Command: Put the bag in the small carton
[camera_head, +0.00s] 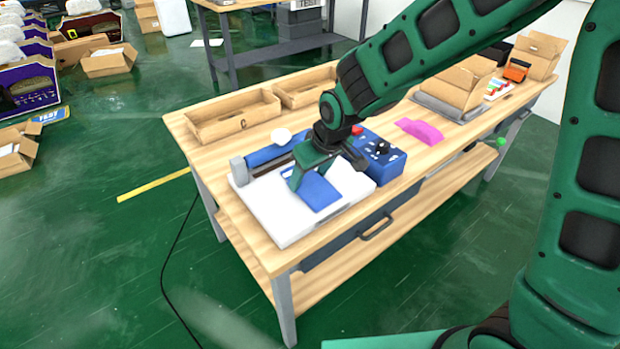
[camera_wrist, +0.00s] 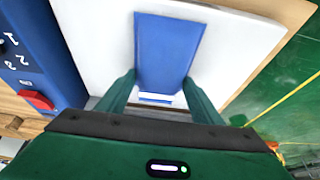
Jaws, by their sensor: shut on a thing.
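The bag (camera_head: 318,192) is a flat blue piece over the white sealing machine top at the near left of the workbench. In the wrist view the bag (camera_wrist: 168,48) lies between my two fingers, with a white strip at its near end. My gripper (camera_head: 303,173) points down and is shut on the bag; its fingers also show in the wrist view (camera_wrist: 160,92). An open brown carton (camera_head: 462,88) stands on a grey plate at the right of the bench. Another open carton (camera_head: 540,52) stands behind it. I cannot tell which is the small carton.
A blue control box (camera_head: 382,160) with a knob sits right beside my gripper. A pink object (camera_head: 419,131) lies farther right. Two shallow wooden trays (camera_head: 235,120) line the bench's back edge. An orange tool (camera_head: 516,70) is near the cartons.

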